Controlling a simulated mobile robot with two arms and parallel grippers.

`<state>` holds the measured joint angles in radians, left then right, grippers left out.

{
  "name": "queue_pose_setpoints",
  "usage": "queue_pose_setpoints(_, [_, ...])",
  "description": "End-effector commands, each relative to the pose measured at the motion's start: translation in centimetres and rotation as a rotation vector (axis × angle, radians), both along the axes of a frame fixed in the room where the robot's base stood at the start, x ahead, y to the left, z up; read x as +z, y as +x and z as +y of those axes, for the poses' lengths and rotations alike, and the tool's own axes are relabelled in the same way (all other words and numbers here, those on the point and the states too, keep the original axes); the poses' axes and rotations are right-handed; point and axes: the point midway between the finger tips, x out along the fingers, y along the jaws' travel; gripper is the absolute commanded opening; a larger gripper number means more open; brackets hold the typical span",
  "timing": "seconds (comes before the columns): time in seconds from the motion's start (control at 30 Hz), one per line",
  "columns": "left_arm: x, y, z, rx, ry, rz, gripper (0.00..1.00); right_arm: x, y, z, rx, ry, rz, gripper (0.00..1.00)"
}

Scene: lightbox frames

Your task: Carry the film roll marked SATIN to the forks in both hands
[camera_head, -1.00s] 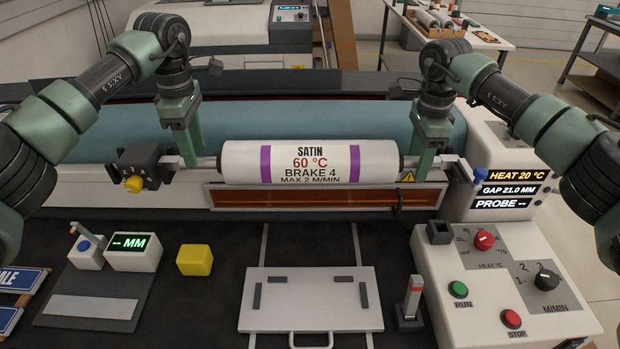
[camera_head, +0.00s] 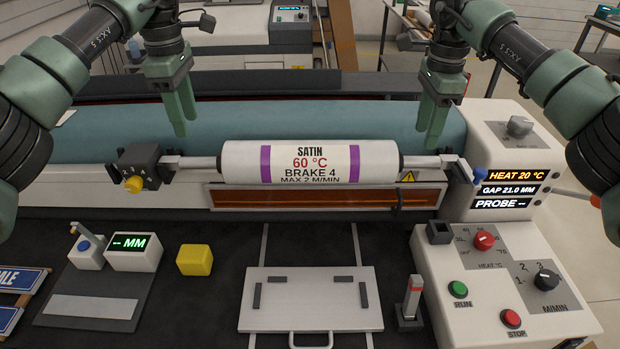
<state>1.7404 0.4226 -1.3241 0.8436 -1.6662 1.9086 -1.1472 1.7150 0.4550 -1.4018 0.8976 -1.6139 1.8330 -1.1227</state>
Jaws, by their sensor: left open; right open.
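The film roll marked SATIN (camera_head: 380,163) is white with purple bands and a label reading 60 °C, BRAKE 4, MAX 2 M/MIN. It lies level at the front of the machine, its shaft ends resting in the forks on both sides: the left fork (camera_head: 172,163) beside the black brake knob block, and the right fork (camera_head: 449,161). My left gripper (camera_head: 181,122) is open and empty above the left shaft end, apart from it. My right gripper (camera_head: 433,135) is open and empty above the right shaft end, also apart from it.
A teal roller (camera_head: 310,117) runs behind the roll. A control panel (camera_head: 510,260) with knobs and buttons stands at the right. In front lie a grey tray with a handle (camera_head: 310,312), a yellow block (camera_head: 194,260) and a gauge display (camera_head: 134,252).

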Motion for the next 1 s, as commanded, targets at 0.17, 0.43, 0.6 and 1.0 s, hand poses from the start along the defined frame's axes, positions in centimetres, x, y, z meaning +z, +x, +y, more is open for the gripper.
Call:
queue_pose_setpoints(0.17, [0.0,0.0,0.0,0.0,0.0,0.0,0.46,2.4,0.0,0.0,0.0,0.0,-0.001,0.46])
queue_pose_setpoints(0.43, [0.0,0.0,0.0,0.0,0.0,0.0,0.46,3.2,0.0,0.0,0.0,0.0,0.0,0.46])
queue_pose_setpoints(0.6, [0.0,0.0,0.0,0.0,0.0,0.0,0.46,3.2,0.0,0.0,0.0,0.0,0.0,0.46])
queue_pose_setpoints(1.0, [4.3,0.0,0.0,0.0,0.0,0.0,0.46,7.5,0.0,0.0,0.0,0.0,0.0,0.46])
